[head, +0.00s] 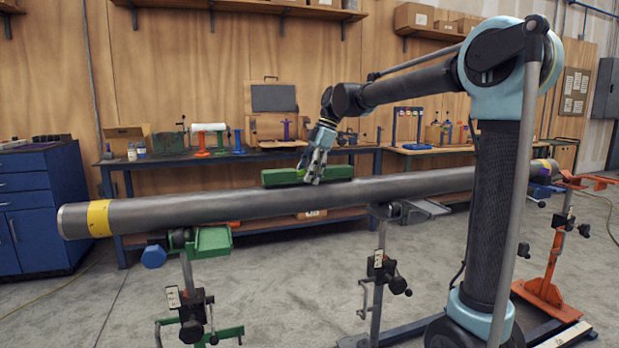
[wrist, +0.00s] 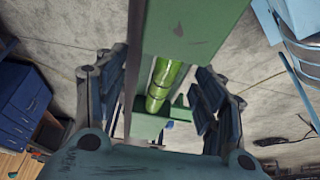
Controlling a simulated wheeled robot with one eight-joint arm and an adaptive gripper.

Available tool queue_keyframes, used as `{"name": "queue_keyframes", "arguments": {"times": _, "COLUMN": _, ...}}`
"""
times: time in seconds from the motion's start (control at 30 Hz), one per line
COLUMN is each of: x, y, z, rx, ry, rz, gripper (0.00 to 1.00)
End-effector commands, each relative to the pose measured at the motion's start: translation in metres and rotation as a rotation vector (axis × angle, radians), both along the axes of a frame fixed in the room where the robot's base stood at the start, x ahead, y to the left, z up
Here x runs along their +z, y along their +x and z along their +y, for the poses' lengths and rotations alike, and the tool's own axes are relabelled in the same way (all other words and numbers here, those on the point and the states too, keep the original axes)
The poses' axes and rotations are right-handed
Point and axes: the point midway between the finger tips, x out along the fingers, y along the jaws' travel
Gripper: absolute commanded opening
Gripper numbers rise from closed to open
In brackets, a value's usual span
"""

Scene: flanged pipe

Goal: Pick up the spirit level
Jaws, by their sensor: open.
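The green spirit level (head: 335,172) rests lengthwise along the top of the grey pipe (head: 230,204) in the head view. My gripper (head: 313,175) is at the level's middle and hides part of it. In the wrist view the level (wrist: 190,35) runs down between the fingers, with its bright green vial (wrist: 163,80) showing. My gripper (wrist: 160,105) is open there, with one finger on each side of the level. Gaps show between the fingers and the level. How deep the fingertips reach beside it is hard to tell.
The pipe has yellow bands near its ends and lies on stands, with a green stand (head: 212,243) at left and an orange stand (head: 550,285) at right. A workbench (head: 370,160) with tools stands behind. A blue cabinet (head: 40,205) is at far left.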

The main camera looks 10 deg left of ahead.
Motion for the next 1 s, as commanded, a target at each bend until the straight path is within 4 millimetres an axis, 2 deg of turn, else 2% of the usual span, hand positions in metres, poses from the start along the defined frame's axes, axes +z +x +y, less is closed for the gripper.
{"name": "queue_keyframes", "arguments": {"times": 0.03, "x": 0.000, "y": 0.000, "z": 0.000, "rx": 0.000, "ry": 0.000, "rz": 0.000, "gripper": 0.63}}
{"name": "queue_keyframes", "arguments": {"times": 0.07, "x": 0.000, "y": 0.000, "z": 0.000, "rx": 0.000, "ry": 0.000, "rz": 0.000, "gripper": 0.57}}
{"name": "queue_keyframes", "arguments": {"times": 0.3, "x": 0.000, "y": 0.000, "z": 0.000, "rx": 0.000, "ry": 0.000, "rz": 0.000, "gripper": 0.02}}
{"name": "queue_keyframes", "arguments": {"times": 0.67, "x": 0.007, "y": 0.000, "z": 0.000, "rx": 0.000, "ry": 0.000, "rz": 0.000, "gripper": 0.00}}
{"name": "queue_keyframes", "arguments": {"times": 0.77, "x": 0.018, "y": 0.000, "z": 0.000, "rx": 0.000, "ry": 0.000, "rz": 0.000, "gripper": 0.00}}
{"name": "queue_keyframes", "arguments": {"times": 1.0, "x": 0.059, "y": 0.000, "z": 0.000, "rx": 0.000, "ry": 0.000, "rz": 0.000, "gripper": 0.00}}
